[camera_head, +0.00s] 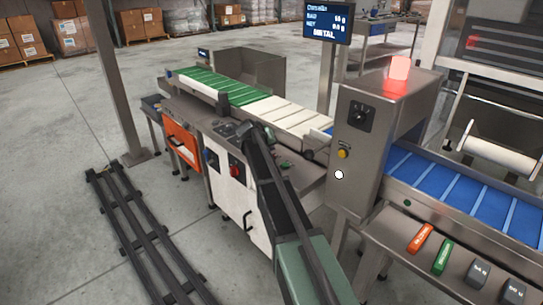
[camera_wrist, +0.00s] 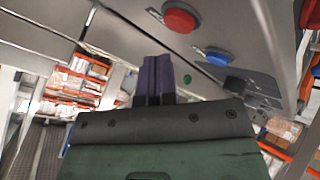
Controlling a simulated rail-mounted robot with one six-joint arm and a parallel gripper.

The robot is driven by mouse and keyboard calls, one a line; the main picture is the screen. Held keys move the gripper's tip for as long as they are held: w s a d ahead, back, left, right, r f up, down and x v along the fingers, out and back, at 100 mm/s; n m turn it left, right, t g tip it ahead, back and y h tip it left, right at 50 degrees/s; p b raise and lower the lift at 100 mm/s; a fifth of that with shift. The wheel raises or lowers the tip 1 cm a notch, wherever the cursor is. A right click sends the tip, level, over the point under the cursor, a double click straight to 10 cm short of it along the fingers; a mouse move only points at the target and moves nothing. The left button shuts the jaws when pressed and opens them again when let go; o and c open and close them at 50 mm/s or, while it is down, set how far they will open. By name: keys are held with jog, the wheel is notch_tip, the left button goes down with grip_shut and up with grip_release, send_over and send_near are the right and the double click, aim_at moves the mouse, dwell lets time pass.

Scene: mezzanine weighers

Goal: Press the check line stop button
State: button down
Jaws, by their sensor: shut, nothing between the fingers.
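A round red button (camera_head: 234,171) sits on the pale front panel of the check line, below the conveyor. In the wrist view the red button (camera_wrist: 180,19) is at the top, with a blue button (camera_wrist: 218,57) beyond it to the right. My gripper (camera_wrist: 158,76) points up the wrist view with its dark purple fingers together and nothing between them. The fingertips are apart from the red button, below and left of it in that view. In the head view my gripper (camera_head: 245,129) is at the far end of my arm; its fingers are hard to make out there.
The belt (camera_head: 230,91) runs behind my arm. A steel cabinet (camera_head: 378,147) with a black knob, a yellow button (camera_head: 343,153) and a lit red lamp (camera_head: 400,68) stands right. A screen (camera_head: 328,20) reads METAL. A blue conveyor (camera_head: 460,194) is at right.

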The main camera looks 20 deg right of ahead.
notch_tip(320, 180, up, 4)
jog(key=p, duration=0.3)
jog(key=shift+r+p, duration=0.25)
jog(key=shift+p, duration=0.15)
jog(key=shift+f, duration=0.15)
jog(key=shift+s, duration=0.1)
jog(key=s+a+f+n+g+y, duration=0.1)
jog(key=s+a+f+y, duration=0.15)
jog(key=s+a, duration=0.8)
jog(key=s+a+f+n+g+y, duration=0.1)
jog(key=s+a+g+y, duration=0.35)
jog(key=s, duration=1.15)
jog(key=s+a+f+n+t+y, duration=0.1)
jog(key=s+a+f, duration=0.1)
jog(key=s+a, duration=0.9)
notch_tip(320, 180, up, 18)
jog(key=d+p, duration=0.2)
jog(key=p, duration=1.5)
jog(key=shift+s+d, duration=0.2)
jog(key=shift+d, duration=0.05)
